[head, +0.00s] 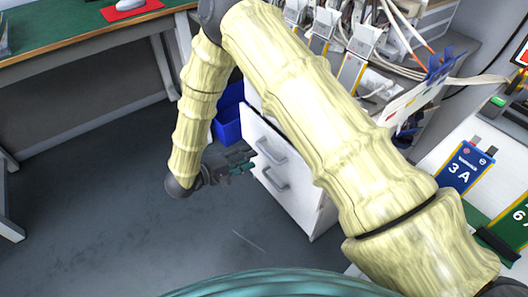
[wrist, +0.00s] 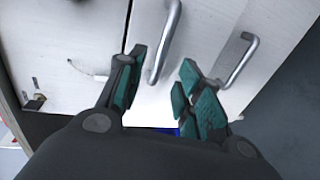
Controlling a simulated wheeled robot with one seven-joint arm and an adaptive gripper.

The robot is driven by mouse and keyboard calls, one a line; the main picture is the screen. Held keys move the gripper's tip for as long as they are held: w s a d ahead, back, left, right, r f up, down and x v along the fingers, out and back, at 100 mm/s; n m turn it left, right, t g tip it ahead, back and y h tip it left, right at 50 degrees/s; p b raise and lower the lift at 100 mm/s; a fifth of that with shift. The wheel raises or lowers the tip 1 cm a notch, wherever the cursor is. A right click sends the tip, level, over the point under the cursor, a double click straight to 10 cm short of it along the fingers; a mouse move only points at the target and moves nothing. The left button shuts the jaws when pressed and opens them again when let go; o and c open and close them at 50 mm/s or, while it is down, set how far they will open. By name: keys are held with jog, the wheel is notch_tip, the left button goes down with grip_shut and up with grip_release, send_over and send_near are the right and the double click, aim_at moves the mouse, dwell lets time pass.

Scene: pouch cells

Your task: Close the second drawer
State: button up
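A white drawer cabinet (head: 300,206) stands below the bench in the head view. Two grey bar handles show on its front, an upper one (head: 268,148) and a lower one (head: 274,180). In the wrist view the picture is turned, with one handle (wrist: 166,42) above the gap between my fingers and another (wrist: 240,62) to the right. My gripper (wrist: 160,88) is open and empty, pointing at the drawer fronts; it also shows left of the handles in the head view (head: 250,162). How far each drawer stands out is unclear, as my arm hides part of the cabinet.
A blue bin (head: 228,122) stands on the floor behind the cabinet. A green-topped table (head: 60,45) is at the upper left. Open grey floor (head: 90,220) lies to the left. Cables and equipment (head: 360,45) crowd the bench above.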

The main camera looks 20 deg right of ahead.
aim_at(265, 151)
jog(key=b+x, duration=0.2)
jog(key=x, duration=0.6)
grip_shut()
